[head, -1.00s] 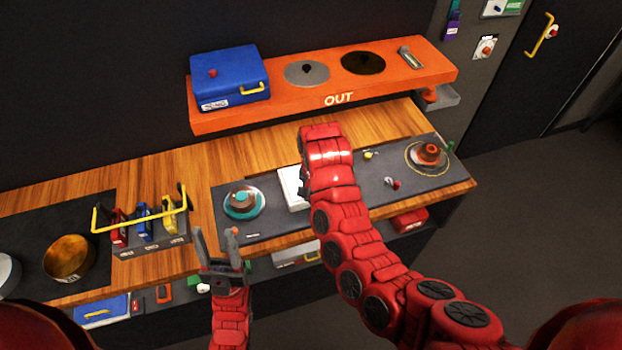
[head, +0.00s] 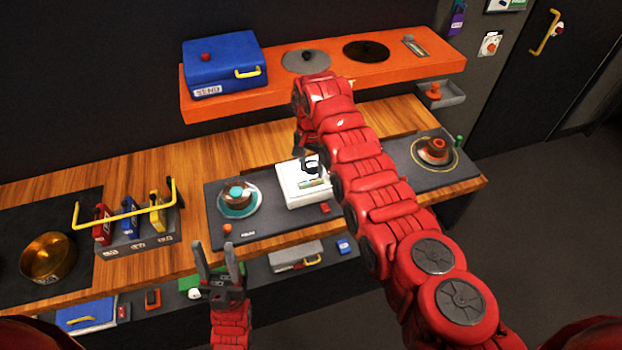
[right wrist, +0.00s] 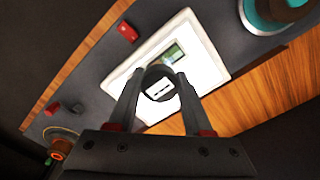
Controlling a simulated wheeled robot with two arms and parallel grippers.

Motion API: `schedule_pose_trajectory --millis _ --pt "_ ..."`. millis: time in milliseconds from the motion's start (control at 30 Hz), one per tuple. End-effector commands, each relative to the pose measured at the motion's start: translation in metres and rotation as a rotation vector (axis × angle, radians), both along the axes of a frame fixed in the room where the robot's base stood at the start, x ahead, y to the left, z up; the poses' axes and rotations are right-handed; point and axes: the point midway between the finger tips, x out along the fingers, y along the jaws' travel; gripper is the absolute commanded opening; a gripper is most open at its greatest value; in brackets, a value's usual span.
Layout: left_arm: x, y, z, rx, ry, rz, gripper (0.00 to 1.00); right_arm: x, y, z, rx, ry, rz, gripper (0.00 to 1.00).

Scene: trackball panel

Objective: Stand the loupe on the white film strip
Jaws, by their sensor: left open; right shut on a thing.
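A white light box (head: 297,196) lies on the dark panel. On it is a strip with a greenish frame (head: 313,184), which also shows in the right wrist view (right wrist: 174,54). My right gripper (right wrist: 158,80) is shut on the loupe, a dark round ring (right wrist: 157,70), over the light box. A white piece with dark marks shows inside the ring; I cannot tell whether it is the white film strip. The loupe (head: 311,163) also shows in the head view; I cannot tell if it touches the box. My left gripper (head: 216,248) is open and empty before the counter.
A teal-ringed trackball (head: 238,199) is left of the light box, an orange trackball (head: 435,150) to the right. A small red block (head: 325,208) is at the box's front. A yellow-handled rack (head: 135,235) and a brass bowl (head: 48,257) are further left. An orange shelf (head: 230,107) stands behind.

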Motion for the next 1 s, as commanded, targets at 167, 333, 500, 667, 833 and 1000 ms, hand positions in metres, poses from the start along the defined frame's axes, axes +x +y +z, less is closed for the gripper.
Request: schedule_pose_trajectory --millis 167,333,500,667,833,1000 --pt "0.0 0.0 -0.018 0.0 0.0 0.0 0.5 0.003 0.001 -0.005 0.002 0.001 -0.001 0.0" --pt "0.0 0.0 -0.029 0.0 0.001 0.0 0.5 0.005 0.002 -0.015 0.008 0.008 -0.005 0.0" --pt "0.0 0.0 -0.035 0.0 0.0 0.0 0.5 0.005 0.002 -0.036 0.008 0.005 -0.005 0.0" --pt "0.0 0.0 -0.034 0.0 0.0 0.0 0.5 0.006 0.002 -0.034 0.009 0.003 -0.005 0.0" --pt "0.0 0.0 -0.037 0.0 0.0 0.0 0.5 0.006 0.002 -0.038 0.009 0.002 -0.005 0.52" --pt "0.0 0.0 -0.036 0.0 0.0 0.0 0.5 0.006 0.002 -0.037 0.009 0.002 -0.005 0.8"
